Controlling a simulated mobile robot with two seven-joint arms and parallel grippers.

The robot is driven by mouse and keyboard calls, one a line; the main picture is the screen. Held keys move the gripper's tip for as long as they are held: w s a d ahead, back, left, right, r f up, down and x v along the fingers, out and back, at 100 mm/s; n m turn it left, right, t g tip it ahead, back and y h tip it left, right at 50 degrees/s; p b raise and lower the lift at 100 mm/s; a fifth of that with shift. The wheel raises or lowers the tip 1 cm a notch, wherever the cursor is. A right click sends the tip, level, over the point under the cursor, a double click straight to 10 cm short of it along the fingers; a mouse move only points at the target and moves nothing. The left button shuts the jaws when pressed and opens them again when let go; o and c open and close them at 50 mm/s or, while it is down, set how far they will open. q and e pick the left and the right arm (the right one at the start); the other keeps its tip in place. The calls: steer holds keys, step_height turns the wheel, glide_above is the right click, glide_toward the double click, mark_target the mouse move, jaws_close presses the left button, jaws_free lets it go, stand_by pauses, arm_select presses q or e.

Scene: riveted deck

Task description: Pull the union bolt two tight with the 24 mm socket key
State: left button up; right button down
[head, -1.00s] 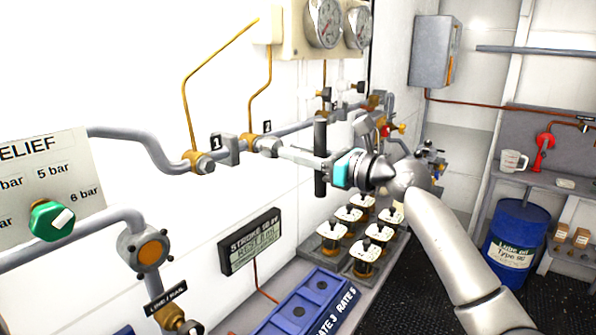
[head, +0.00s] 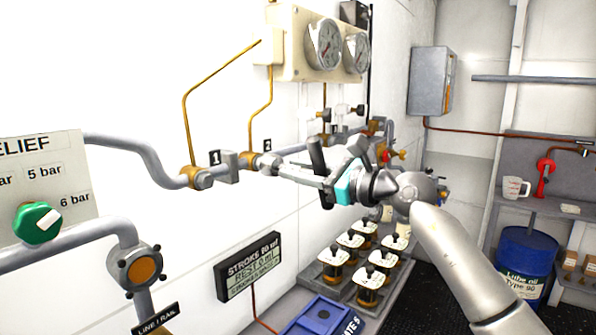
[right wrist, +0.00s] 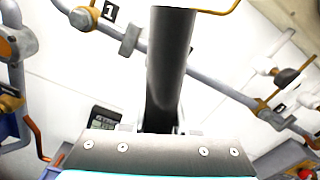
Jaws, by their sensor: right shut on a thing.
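My right gripper (head: 318,178) comes in from the right in the head view. It is shut on the dark bar of the socket key (head: 316,155), which leans with its top to the left. In the right wrist view the bar (right wrist: 168,70) runs up from between the jaws. The union with label 2 (head: 267,144) is on the grey pipe just left of the jaws. A grey end piece (head: 268,164) shows there; I cannot tell whether the key's socket sits on the bolt. My left gripper is out of view.
The union with label 1 (head: 199,178) is further left on the pipe. Gauges (head: 323,43) hang above. A green relief knob (head: 37,222) is at the left. A stroke display (head: 249,267) and several pump units (head: 351,240) are below. A blue drum (head: 526,262) stands at the right.

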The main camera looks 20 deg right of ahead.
mark_target(312, 172)
steer(key=shift+p+x, duration=0.3)
steer(key=shift+x, duration=1)
stand_by(0.7)
stand_by(0.4)
steer(key=shift+r+m+p, duration=0.1)
steer(key=shift+m+p, duration=0.4)
steer(key=shift+p, duration=0.25)
steer(key=shift+n+b, duration=0.3)
steer(key=shift+b, duration=0.1)
steer(key=shift+s, duration=0.1)
steer(key=shift+v, duration=1.35)
steer(key=shift+b+v, duration=0.8)
steer(key=shift+v, duration=0.65)
